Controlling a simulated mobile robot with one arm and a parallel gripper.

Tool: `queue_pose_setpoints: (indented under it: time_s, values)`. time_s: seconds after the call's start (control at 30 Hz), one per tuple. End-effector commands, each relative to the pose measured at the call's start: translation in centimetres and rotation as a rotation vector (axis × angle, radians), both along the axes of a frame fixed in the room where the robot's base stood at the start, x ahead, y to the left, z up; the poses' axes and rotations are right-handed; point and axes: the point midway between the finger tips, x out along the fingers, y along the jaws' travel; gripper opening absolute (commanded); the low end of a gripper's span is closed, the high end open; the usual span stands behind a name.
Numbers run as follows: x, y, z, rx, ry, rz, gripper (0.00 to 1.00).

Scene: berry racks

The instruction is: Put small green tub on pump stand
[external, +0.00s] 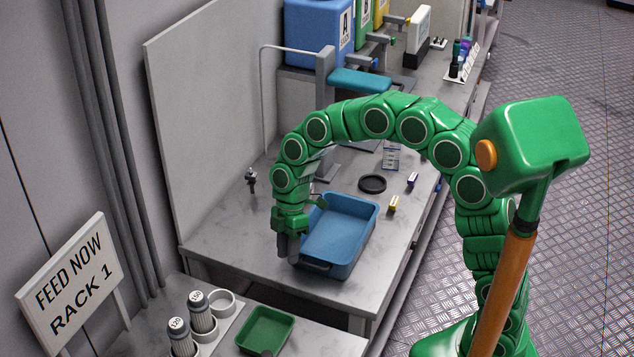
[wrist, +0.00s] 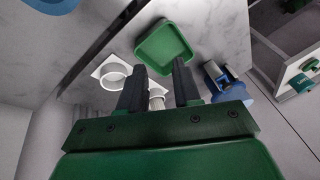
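The small green tub (external: 264,331) is a shallow, open green tray on the lower front counter in the external view. It also shows in the wrist view (wrist: 166,46), just beyond the fingertips. My gripper (external: 288,250) points down by the left side of a blue basin, well above and behind the tub. In the wrist view its two dark fingers (wrist: 159,65) are apart with nothing held between them. I cannot tell for sure which fixture is the pump stand; a grey stand with a teal top (external: 360,80) stands farther back on the bench.
The blue basin (external: 340,235) sits near my gripper. A white holder (external: 222,303) with labelled bottles (external: 201,312) stands left of the tub. A black disc (external: 372,183) and small bottles lie on the bench.

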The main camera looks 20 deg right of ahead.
Motion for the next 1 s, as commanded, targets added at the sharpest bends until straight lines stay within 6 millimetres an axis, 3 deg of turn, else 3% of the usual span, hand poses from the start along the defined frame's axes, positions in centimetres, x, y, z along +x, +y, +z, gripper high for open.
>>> queue_pose_setpoints:
  time_s: [0.2, 0.57, 1.0]
  values:
    - [-0.4, -6.8, 3.0, -0.076, 0.007, -0.220, 0.32]
    - [-2.9, -17.4, 6.3, -0.206, 0.021, -0.603, 0.32]
    - [-9.1, -29.1, 8.3, -0.363, 0.036, -1.101, 0.32]
